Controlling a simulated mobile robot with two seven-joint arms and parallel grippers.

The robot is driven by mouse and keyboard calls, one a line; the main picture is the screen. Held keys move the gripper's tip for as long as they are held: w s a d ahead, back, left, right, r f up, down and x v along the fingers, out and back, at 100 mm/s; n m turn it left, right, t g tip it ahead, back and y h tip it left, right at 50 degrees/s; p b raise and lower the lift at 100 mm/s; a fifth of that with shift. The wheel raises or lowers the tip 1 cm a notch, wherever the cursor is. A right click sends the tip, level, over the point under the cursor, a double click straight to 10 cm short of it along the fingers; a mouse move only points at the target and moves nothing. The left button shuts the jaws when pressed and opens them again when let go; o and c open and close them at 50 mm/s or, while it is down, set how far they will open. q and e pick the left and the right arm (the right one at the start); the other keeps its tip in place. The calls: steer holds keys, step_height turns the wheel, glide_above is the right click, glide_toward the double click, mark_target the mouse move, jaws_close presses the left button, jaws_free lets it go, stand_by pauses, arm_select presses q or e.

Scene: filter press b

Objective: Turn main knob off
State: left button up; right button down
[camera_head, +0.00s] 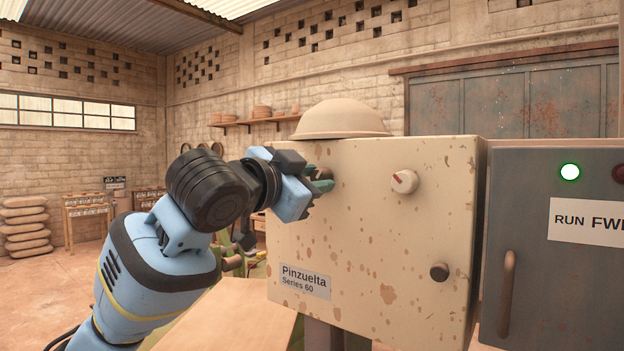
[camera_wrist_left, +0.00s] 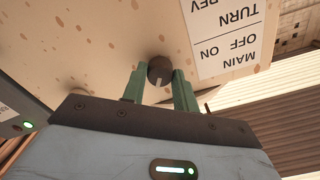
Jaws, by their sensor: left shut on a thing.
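The main knob (camera_wrist_left: 159,70) is a small dark round knob with a pale pointer line, on the face of the speckled cream control box (camera_head: 350,235). A white label (camera_wrist_left: 228,35) beside it reads MAIN OFF ON, upside down in the left wrist view. My left gripper (camera_wrist_left: 159,86) is shut on the knob, with a green finger on each side. In the head view my left gripper (camera_head: 319,181) is at the box's upper left, and its fingers and wrist partly hide the knob (camera_head: 325,173). My right gripper is not in view.
A grey cabinet (camera_head: 555,270) with a lit green lamp (camera_head: 570,171) and a handle (camera_head: 507,295) stands at right. A rounded cover (camera_head: 341,120) sits on top.

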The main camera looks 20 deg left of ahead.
arm_select(q)
steer(key=n, duration=0.4)
steer(key=shift+n, duration=0.3)
steer(key=n, duration=0.3)
steer(key=shift+n, duration=0.4)
steer(key=n, duration=0.3)
steer(key=shift+n, duration=2.2)
steer(key=o, duration=1)
steer(key=shift+s, duration=0.1)
